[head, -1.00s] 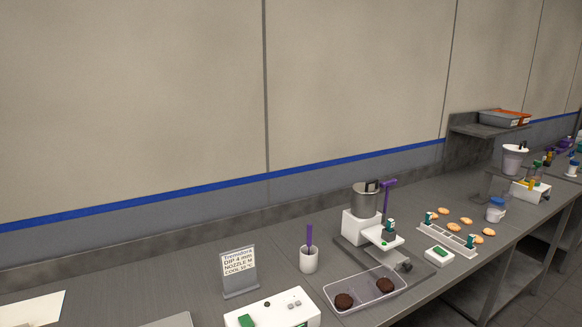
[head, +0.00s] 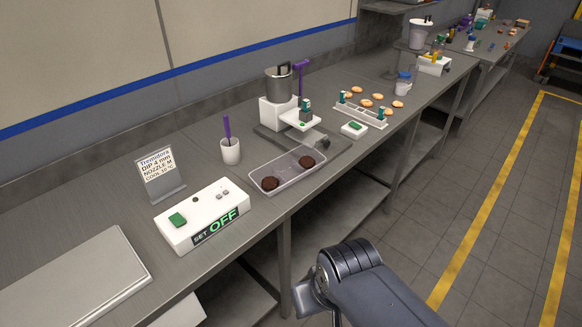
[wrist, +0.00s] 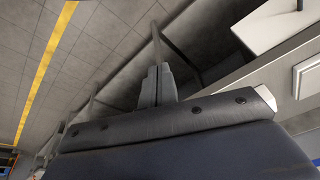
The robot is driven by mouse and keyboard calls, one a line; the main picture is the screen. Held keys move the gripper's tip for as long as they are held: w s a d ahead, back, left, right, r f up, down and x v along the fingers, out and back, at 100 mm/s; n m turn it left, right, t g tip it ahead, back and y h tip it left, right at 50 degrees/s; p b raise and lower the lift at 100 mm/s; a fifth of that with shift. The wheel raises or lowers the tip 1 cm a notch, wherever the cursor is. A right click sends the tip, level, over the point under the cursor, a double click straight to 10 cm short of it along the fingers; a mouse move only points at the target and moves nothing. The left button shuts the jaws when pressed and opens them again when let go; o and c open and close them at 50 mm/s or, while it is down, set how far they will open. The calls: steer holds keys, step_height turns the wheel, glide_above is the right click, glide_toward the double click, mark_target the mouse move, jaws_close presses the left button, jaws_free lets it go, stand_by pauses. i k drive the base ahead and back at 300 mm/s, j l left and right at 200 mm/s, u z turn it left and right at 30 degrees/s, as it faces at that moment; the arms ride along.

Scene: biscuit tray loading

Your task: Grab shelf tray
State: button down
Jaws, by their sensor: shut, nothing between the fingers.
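My gripper (wrist: 157,85) shows in the wrist view with its two grey fingers together and nothing between them. In the head view my arm is at the bottom centre, in front of the bench; the fingertips cannot be made out there. The wall shelf (head: 385,7) is cut off by the top edge, and whatever lies on it is nearly all out of view. A clear tray (head: 284,184) with two dark round biscuits (head: 270,183) stands on the bench, not on a shelf. A pale flat thing (head: 182,313) is partly visible below the bench; I cannot tell if it is a tray.
The bench holds a white control box (head: 203,215) reading OFF, a sign (head: 160,172), a cup (head: 231,151), a machine with a metal pot (head: 279,84) and a biscuit rack (head: 360,115). Bench legs and a lower shelf stand near my arm. The floor (head: 480,180) at right is clear.

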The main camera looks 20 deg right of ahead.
mark_target(286, 169)
steer(key=i+l, duration=0.35)
steer(key=l, duration=0.15)
steer(key=i+l, duration=0.35)
steer(key=l, duration=0.15)
steer(key=i+l+z, duration=0.1)
steer(key=i+l, duration=0.25)
steer(key=l, duration=0.15)
